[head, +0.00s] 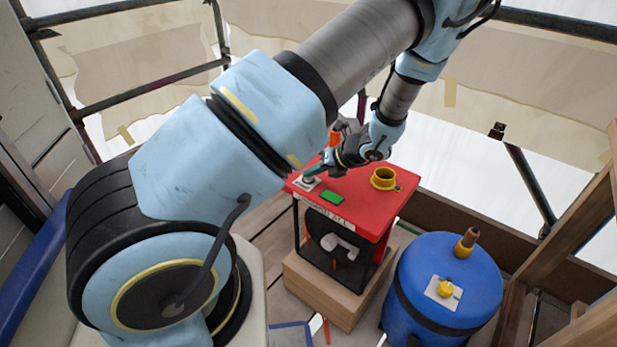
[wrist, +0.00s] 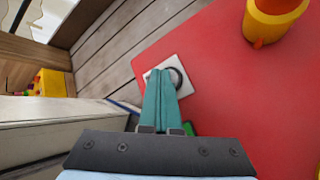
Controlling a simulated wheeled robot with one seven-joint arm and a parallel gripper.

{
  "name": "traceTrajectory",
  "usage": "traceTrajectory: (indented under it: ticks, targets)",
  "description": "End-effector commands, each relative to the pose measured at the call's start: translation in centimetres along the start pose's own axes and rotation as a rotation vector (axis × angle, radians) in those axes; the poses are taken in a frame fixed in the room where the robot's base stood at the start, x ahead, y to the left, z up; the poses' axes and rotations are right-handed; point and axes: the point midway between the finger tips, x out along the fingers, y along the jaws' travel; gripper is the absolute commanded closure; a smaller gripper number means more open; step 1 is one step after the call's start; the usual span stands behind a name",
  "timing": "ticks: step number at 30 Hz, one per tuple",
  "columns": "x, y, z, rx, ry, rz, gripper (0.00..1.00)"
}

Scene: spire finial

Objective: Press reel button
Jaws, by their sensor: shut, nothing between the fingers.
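A red-topped box (head: 365,198) stands on a wooden block, and its red top fills much of the wrist view (wrist: 225,90). A small pale plate with a round, dark-rimmed button (head: 308,181) sits at the top's left corner; it also shows in the wrist view (wrist: 176,76). My gripper (head: 310,171) is shut and empty, with its teal fingers pointing down at this plate. In the wrist view the fingertips (wrist: 160,73) overlap the plate and partly hide the button. I cannot tell whether they touch it. A green piece (head: 332,197) lies close by on the red top.
A yellow ring (head: 384,178) stands on the red top's right side. An orange piece (head: 335,136) rises behind my gripper; the wrist view shows one in a yellow base (wrist: 270,25). A blue drum (head: 445,285) stands right of the box. Scaffold rails and boards surround the space.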

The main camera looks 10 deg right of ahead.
Motion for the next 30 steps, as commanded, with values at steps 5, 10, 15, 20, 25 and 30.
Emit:
traceTrajectory:
  ticks: [5, 10, 15, 20, 25, 30]
  targets:
    - [0.0, 0.0, -0.1, 0.000, 0.001, 0.000, 1.00]
    - [-0.2, 0.1, 0.1, 0.000, 0.001, 0.000, 1.00]
    - [-0.8, 0.6, 0.5, 0.001, 0.001, 0.000, 1.00]
    - [-1.2, 0.9, 0.8, 0.000, 0.001, 0.000, 1.00]
    - [-1.2, 0.9, 0.8, 0.000, 0.001, 0.000, 1.00]
    - [-1.2, 0.9, 0.8, 0.000, 0.001, 0.000, 1.00]
